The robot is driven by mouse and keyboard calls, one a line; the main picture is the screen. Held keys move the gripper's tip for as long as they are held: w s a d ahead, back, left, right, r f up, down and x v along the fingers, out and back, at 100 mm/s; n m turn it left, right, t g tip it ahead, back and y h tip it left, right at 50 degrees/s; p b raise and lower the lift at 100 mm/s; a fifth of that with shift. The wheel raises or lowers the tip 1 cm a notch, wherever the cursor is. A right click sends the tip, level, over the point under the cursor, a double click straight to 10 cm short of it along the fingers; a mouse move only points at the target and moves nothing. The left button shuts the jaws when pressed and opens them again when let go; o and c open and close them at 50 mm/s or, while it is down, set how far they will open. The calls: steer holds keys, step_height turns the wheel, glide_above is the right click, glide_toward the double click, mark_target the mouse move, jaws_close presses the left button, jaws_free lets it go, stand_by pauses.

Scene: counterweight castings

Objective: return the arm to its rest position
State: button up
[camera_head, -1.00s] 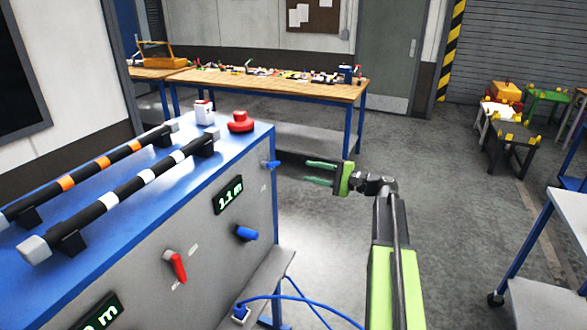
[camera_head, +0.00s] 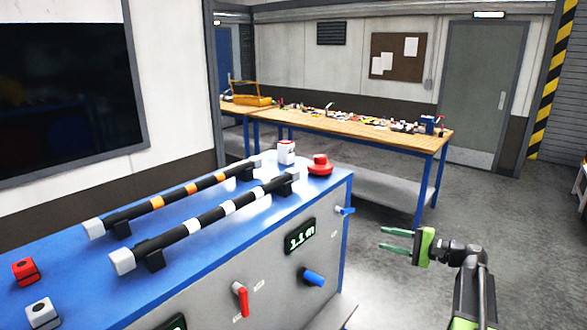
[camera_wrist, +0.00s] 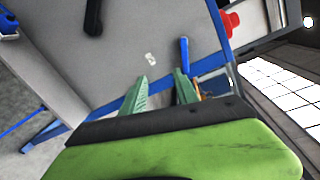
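My gripper (camera_head: 397,241) is at the right in the head view, with its green fingers pointing left toward the blue-topped console (camera_head: 262,262). The two fingers show a gap and nothing is between them. The gripper is apart from the console, to the right of its right end. In the wrist view my gripper (camera_wrist: 160,92) also shows its two green fingers spread, with the console's grey panel (camera_wrist: 100,50) beyond them. My arm rises from the lower right of the head view.
A wooden-topped workbench (camera_head: 350,130) with small parts stands behind. The grey floor (camera_head: 520,240) at the right is clear.

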steer(key=s+a+f+n+g+h, duration=0.1)
steer(key=s+a+f+n+g, duration=0.1)
steer(key=a+f, duration=0.3)
steer(key=s+a+f+n+g+h, duration=0.1)
steer(key=s+a+f+g, duration=0.2)
steer(key=a, duration=0.5)
steer(key=s+a+f+n+g+h, duration=0.2)
steer(key=s+a+f+n+h, duration=0.1)
steer(key=s+f+n+h, duration=0.1)
steer(key=s+a+f+n+g+h, duration=0.3)
steer(key=s+f+h, duration=0.3)
steer(key=s+f, duration=0.2)
steer(key=shift+a+f+n+g+h, duration=0.3)
steer(key=shift+a+f+n+h, duration=0.1)
steer(key=shift+a+n, duration=0.25)
